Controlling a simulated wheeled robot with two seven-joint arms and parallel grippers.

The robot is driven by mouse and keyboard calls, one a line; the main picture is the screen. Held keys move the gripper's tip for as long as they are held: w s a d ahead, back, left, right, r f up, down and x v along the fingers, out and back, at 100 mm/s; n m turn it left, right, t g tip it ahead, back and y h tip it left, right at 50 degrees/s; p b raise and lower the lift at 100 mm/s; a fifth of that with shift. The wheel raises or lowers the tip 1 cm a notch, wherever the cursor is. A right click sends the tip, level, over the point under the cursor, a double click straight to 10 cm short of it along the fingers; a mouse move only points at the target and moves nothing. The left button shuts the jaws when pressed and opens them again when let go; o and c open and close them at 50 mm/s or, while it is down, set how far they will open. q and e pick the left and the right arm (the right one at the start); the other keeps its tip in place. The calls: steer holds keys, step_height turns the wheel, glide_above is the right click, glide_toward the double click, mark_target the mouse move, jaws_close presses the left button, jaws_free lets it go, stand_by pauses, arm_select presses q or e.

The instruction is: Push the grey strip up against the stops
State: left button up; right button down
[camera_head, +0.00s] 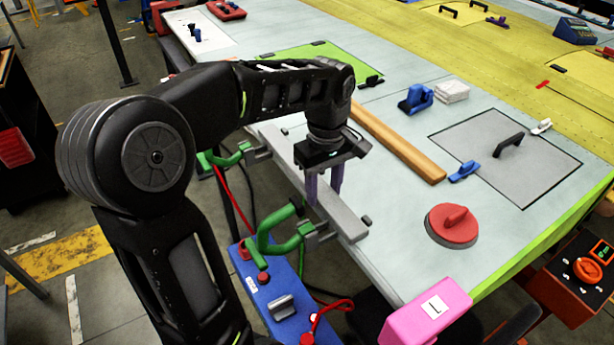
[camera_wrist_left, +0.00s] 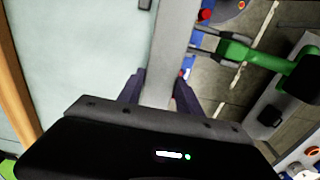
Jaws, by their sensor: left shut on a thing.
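The grey strip (camera_head: 344,218) lies along the near left edge of the pale table, partly hidden behind my left gripper. My left gripper (camera_head: 322,190) reaches down over the strip's middle, its two dark fingers shut on it. In the left wrist view the strip (camera_wrist_left: 166,50) runs between the fingertips (camera_wrist_left: 158,88) of my gripper. A small dark stop (camera_head: 366,219) stands on the table just inboard of the strip's near end. It also shows in the left wrist view (camera_wrist_left: 145,4); a narrow gap seems to separate it from the strip. My right gripper is out of view.
Green clamps (camera_head: 285,232) (camera_head: 228,157) sit at the table edge beside the strip. A wooden bar (camera_head: 398,143) lies farther in, with bare table between. A red suction cup (camera_head: 453,225) and a pink block (camera_head: 427,314) are at the right.

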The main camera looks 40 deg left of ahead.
arm_select(q)
steer(key=shift+c, duration=0.8)
steer(key=shift+w+d, duration=0.15)
steer(key=shift+w, duration=0.4)
steer(key=o, duration=1.2)
steer(key=shift+w, duration=0.1)
steer(key=shift+c, duration=0.2)
step_height(320, 180, up, 3)
steer(key=p, duration=0.2)
steer(key=shift+p, duration=0.3)
steer(key=shift+r, duration=2)
